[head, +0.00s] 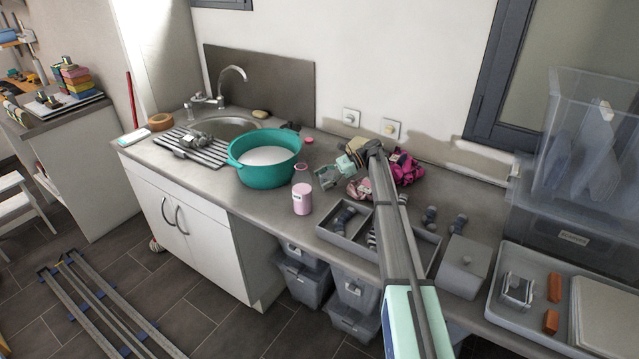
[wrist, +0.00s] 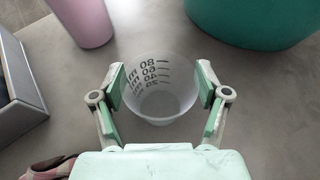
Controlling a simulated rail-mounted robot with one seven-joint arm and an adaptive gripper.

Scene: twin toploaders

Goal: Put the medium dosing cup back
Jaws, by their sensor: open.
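A clear measuring cup (wrist: 158,92) with dark printed numbers stands upright on the grey counter in the wrist view. Its mouth lies between the two fingers of my gripper (wrist: 161,84), which are spread to either side. My gripper is open; the left finger appears very close to the rim, and I cannot tell whether it touches. In the head view my gripper (head: 327,178) is low over the counter, right of the pink bottle (head: 302,201). The cup cannot be made out clearly there.
A teal tub (head: 246,176) with white contents stands left of my gripper. A grey divided tray (head: 340,238) is in front to the right, with crumpled pink cloth (head: 406,168) behind. A lidded grey box (head: 464,268) stands further right.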

